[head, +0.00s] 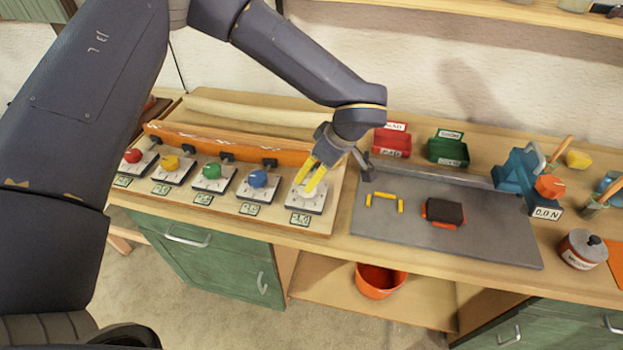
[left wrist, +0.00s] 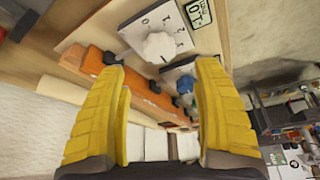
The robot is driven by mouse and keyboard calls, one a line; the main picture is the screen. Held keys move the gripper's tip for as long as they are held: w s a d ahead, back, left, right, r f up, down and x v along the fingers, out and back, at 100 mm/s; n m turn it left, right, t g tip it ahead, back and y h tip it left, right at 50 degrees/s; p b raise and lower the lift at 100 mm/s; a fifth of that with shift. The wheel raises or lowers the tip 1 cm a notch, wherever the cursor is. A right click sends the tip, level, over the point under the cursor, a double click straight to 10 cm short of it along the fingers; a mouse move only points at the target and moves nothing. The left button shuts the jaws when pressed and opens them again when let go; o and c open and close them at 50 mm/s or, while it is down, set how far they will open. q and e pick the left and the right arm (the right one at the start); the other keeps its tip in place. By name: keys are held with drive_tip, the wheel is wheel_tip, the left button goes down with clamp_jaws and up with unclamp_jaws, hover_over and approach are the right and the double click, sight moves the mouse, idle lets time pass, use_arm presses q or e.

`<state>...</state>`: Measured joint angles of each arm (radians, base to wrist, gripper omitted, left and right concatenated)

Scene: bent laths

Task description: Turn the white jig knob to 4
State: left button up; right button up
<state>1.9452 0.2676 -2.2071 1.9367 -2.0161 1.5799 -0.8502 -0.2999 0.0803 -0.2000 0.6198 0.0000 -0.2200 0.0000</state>
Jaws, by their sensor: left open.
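The white jig knob (left wrist: 160,47) sits on a white numbered plate, which in the head view is the rightmost plate (head: 317,204) on the wooden board. The numbers 0, 1, 2 and 3 show around it in the left wrist view. A small display (head: 300,219) by the plate appears to read 1.0. My left gripper (head: 308,180) has its yellow fingers over this plate, partly hiding the knob in the head view. In the left wrist view the fingers (left wrist: 160,75) are open and empty, with the knob beyond the tips. Contact cannot be told. My right gripper is not in view.
Blue (head: 258,178), green (head: 211,171), yellow (head: 169,163) and red (head: 132,155) knobs sit in a row left of the white one. An orange lath (head: 215,147) runs behind them. A grey mat (head: 385,228) with a dark block (head: 443,212) lies to the right.

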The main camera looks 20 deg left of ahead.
use_arm(q)
drive_tip(key=shift+v, duration=1.8)
